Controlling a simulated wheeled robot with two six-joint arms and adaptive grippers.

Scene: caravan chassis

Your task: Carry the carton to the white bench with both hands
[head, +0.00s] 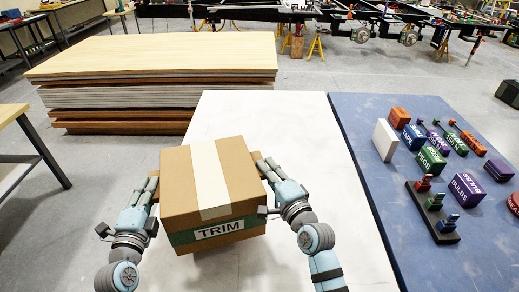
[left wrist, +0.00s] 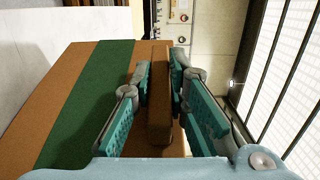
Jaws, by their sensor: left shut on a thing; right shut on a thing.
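The carton (head: 182,182) is a brown box with a pale tape strip on top and a green band marked TRIM. It is level in front of me, over the near left part of the white bench (head: 335,215). I cannot tell whether it touches the bench top. My left gripper (head: 153,182) is shut at its left side; in the left wrist view the fingers (left wrist: 160,85) close on a brown upright piece of the carton (left wrist: 65,110). My right gripper (head: 264,170) is shut at its right side; its fingertips are partly hidden by the carton.
A blue table (head: 365,165) with several coloured boxes and small parts adjoins the bench on the right. A stack of boards (head: 150,60) stands behind on the left. A wooden-topped table (head: 12,112) is at the left edge. Grey floor lies open between them.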

